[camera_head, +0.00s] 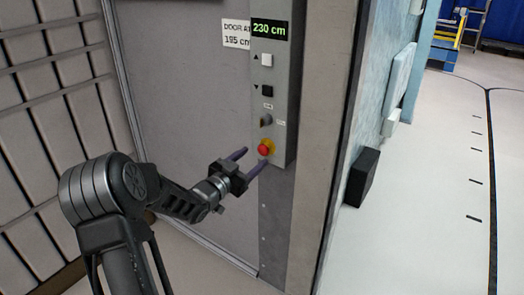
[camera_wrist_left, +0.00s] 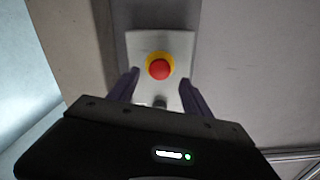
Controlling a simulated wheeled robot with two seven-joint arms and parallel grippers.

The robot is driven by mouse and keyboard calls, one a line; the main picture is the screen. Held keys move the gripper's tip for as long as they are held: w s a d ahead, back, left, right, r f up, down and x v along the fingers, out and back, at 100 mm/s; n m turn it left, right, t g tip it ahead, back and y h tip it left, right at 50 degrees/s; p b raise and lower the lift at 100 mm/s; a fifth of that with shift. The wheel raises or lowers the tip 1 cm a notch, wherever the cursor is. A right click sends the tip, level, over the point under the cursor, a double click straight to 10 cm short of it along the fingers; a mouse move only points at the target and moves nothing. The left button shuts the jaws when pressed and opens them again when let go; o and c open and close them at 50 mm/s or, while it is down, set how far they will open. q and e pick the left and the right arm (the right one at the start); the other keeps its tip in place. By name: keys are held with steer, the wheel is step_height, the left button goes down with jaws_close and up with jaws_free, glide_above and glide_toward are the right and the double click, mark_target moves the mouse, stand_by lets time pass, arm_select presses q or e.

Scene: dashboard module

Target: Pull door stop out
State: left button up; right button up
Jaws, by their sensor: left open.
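The door stop is a red mushroom button (camera_head: 264,149) on a yellow collar, low on a grey control panel (camera_head: 283,95). In the left wrist view the red button (camera_wrist_left: 159,69) sits between and just beyond my fingertips. My left gripper (camera_head: 253,161) is open, its purple fingers pointing at the panel's lower end. In the left wrist view the left gripper (camera_wrist_left: 159,80) has one finger on each side of the button, with gaps. I cannot tell how deep the fingers reach along the button. My right gripper is not in view.
Above the button are a key switch (camera_head: 266,121), a black down button (camera_head: 267,91), a white up button (camera_head: 266,60) and a display reading 230 cm (camera_head: 269,29). A paper sign (camera_head: 236,34) hangs beside the panel. A black box (camera_head: 362,177) is on the wall at right.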

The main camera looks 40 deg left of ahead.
mark_target(262, 151)
arm_select(q)
steer(key=w+p, duration=0.1)
steer(key=w, duration=0.4)
steer(key=shift+w, duration=0.4)
steer(key=shift+c, duration=0.5)
jaws_close()
stand_by(0.5)
